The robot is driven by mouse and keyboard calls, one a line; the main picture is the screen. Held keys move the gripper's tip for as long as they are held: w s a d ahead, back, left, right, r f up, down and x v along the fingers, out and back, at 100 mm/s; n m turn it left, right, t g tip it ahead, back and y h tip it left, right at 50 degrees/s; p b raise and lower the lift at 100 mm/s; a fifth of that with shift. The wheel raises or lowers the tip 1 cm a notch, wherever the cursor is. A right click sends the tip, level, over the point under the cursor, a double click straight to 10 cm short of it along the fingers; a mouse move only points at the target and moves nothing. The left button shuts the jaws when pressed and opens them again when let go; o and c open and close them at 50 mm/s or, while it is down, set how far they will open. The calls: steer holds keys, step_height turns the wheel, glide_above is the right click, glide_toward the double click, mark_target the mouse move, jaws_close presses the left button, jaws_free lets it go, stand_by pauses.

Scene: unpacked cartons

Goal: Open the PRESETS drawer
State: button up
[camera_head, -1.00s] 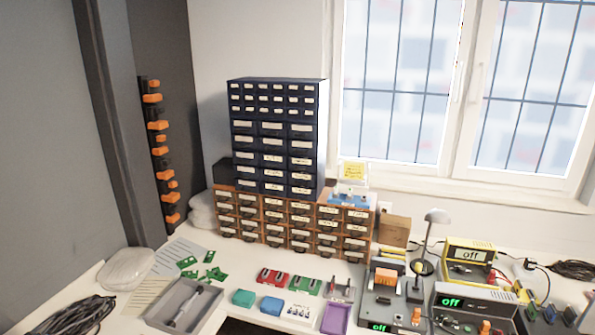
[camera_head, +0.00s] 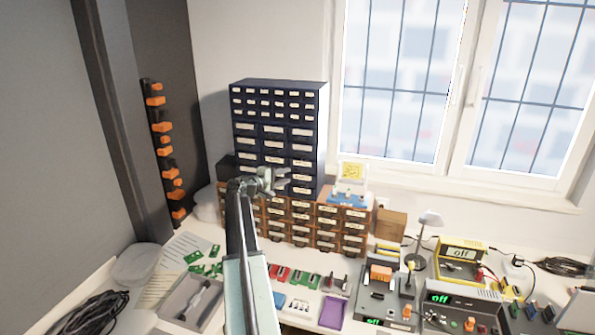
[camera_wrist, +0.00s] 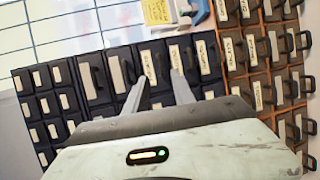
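A dark navy drawer cabinet (camera_head: 275,130) stands against the wall, with small drawers on top and wider labelled drawers below. A brown wooden drawer cabinet (camera_head: 328,235) with labelled, dark-handled drawers is underneath it. The labels are too small to read, so I cannot tell which drawer is PRESETS. My gripper (camera_head: 287,180) is in front of the lower navy drawers, its fingers apart and empty. The wrist view shows the fingers (camera_wrist: 158,78) spread before the wide navy drawers (camera_wrist: 125,70), with the wooden drawers (camera_wrist: 262,70) to the right. All visible drawers look closed.
A blue item with a yellow note (camera_head: 350,185) sits on the wooden cabinet. A cardboard box (camera_head: 390,222), a lamp (camera_head: 430,220) and electronic devices (camera_head: 445,305) are at the right. A grey tray (camera_head: 190,300) and small coloured boxes crowd the bench front.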

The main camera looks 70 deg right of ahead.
mark_target(296, 165)
steer(key=b+x, duration=0.1)
steer(key=x, duration=0.6)
steer(key=shift+d+f, duration=0.15)
steer(key=shift+d, duration=0.2)
jaws_close()
steer(key=shift+a, duration=0.1)
stand_by(0.9)
